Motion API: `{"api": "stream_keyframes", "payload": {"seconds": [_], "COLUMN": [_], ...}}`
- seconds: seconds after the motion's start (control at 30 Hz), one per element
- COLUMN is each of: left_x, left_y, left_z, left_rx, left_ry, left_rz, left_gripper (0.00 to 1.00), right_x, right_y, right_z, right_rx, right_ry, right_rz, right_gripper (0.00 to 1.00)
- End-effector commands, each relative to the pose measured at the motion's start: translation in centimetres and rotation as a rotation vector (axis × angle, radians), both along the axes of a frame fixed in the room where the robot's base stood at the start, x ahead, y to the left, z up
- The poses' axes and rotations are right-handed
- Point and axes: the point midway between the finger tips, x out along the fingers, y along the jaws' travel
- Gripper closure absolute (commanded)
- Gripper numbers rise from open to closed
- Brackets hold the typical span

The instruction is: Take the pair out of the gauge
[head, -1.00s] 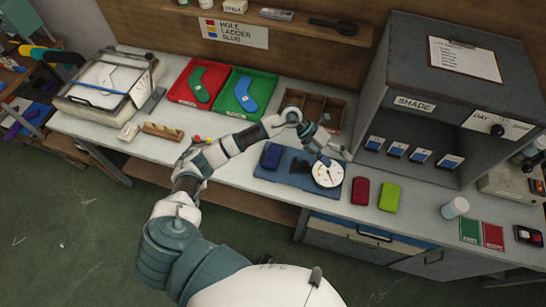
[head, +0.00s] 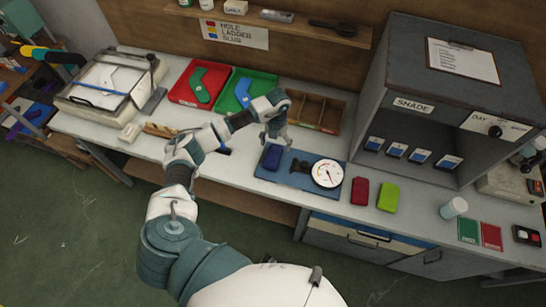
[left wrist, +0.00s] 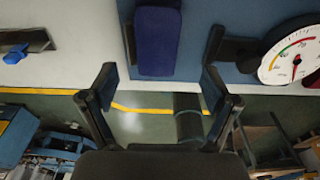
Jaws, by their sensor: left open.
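The gauge is a blue plate (head: 313,191) on the bench with a round white dial (head: 328,173) and a dark block (head: 299,165) beside it. A dark blue folded pair (head: 272,157) lies at the plate's left end. In the left wrist view the pair (left wrist: 158,42) is centred beyond the fingertips, and the dial (left wrist: 297,50) is at the right. My left gripper (head: 273,135) is open and empty, just above and behind the pair in the head view. In the left wrist view its spread fingers (left wrist: 158,84) stand either side of the pair's line, apart from it. My right gripper is not in view.
A red folded pair (head: 360,191) and a lime one (head: 388,197) lie right of the gauge. A divided wooden box (head: 325,108) and green (head: 236,105) and red (head: 180,95) trays stand behind. The grey shade cabinet (head: 395,75) rises at the right.

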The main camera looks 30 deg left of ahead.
Motion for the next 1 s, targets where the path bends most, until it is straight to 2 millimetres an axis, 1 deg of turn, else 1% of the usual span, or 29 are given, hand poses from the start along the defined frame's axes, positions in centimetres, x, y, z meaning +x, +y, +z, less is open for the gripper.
{"api": "stream_keyframes", "payload": {"seconds": [0.03, 0.17, 0.37, 0.5, 0.6, 0.77, 0.87, 0.9, 0.97, 1.0], "left_x": [-0.1, -0.2, -1.0, -1.1, -1.1, -1.1, -1.1, -1.1, -1.1, -1.1], "left_y": [0.0, 0.0, 0.3, 0.3, 0.3, 0.3, 0.3, 0.3, 0.3, 0.3], "left_z": [-0.5, -1.3, -4.1, -5.8, -6.2, -6.2, -6.1, -6.1, -6.1, -6.2], "left_rx": [0.0, 0.0, -0.001, -0.002, -0.002, -0.002, -0.002, -0.001, -0.001, -0.001], "left_ry": [0.002, 0.002, 0.005, 0.003, 0.0, 0.0, 0.0, 0.0, 0.0, 0.001], "left_rz": [0.0, 0.0, 0.0, 0.0, -0.001, -0.001, -0.001, -0.001, -0.001, -0.001], "left_gripper": [0.12, 0.12, 0.12, 0.12, 0.12, 0.12, 0.35, 0.45, 0.6, 0.7], "right_x": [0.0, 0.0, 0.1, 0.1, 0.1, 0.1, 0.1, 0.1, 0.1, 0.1], "right_y": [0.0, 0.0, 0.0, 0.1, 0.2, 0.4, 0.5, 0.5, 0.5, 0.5], "right_z": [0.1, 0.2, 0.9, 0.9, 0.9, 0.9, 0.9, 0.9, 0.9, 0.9], "right_rx": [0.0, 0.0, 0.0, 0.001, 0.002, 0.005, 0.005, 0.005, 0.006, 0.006], "right_ry": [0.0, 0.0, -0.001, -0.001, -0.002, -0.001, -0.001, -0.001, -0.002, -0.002], "right_rz": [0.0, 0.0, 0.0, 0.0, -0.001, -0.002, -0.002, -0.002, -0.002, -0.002], "right_gripper": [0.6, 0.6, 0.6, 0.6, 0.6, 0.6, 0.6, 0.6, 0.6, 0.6]}}
